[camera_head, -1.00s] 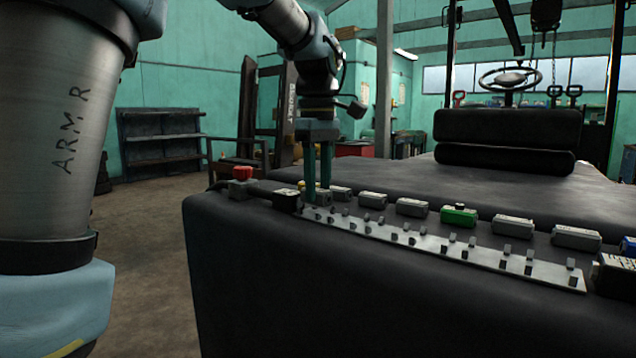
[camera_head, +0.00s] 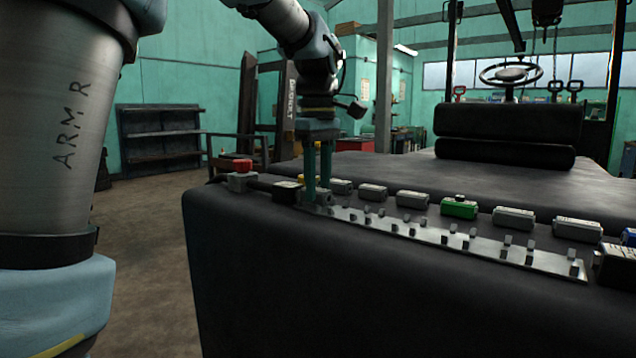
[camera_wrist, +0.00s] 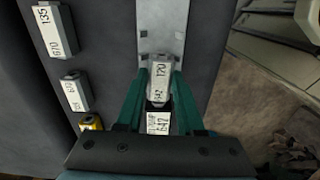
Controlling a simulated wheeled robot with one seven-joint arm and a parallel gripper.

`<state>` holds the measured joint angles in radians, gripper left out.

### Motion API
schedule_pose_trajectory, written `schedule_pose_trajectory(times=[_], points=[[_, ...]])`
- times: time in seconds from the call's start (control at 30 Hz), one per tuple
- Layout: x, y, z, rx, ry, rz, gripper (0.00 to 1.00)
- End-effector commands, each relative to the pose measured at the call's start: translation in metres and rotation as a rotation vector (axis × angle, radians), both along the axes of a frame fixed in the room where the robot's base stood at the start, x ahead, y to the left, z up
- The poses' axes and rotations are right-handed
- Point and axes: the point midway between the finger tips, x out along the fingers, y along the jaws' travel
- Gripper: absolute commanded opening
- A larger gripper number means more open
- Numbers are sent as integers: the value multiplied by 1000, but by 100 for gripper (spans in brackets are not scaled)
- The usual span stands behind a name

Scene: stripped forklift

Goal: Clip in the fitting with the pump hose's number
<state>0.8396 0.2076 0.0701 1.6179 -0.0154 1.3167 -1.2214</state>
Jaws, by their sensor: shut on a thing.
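My gripper (camera_head: 318,196) points down at the left end of the metal strip (camera_head: 455,243). In the wrist view my gripper (camera_wrist: 160,78) is shut on a grey fitting (camera_wrist: 160,84), its teal fingers on either side. The fitting's label reads 170 at one end; the other number is too small to read surely. The fitting is at the strip's (camera_wrist: 161,22) near end; whether it is seated in the clips cannot be told. The pump hose's dark block (camera_head: 285,191) is just beside it; its white label (camera_wrist: 158,122) shows PUMP and a number, perhaps 647.
Loose grey fittings (camera_head: 373,192) stand in a row behind the strip, with a green fitting (camera_head: 459,207) among them.

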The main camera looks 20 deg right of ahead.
Motion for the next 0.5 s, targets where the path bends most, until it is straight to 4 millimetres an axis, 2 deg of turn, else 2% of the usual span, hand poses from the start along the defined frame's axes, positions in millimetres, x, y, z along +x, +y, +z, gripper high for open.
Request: schedule_pose_trajectory(times=[0.37,0.4,0.5], points=[[0,0,-4,0,0,0,0],[0,0,-4,0,0,0,39],[0,0,-4,0,0,0,50]])
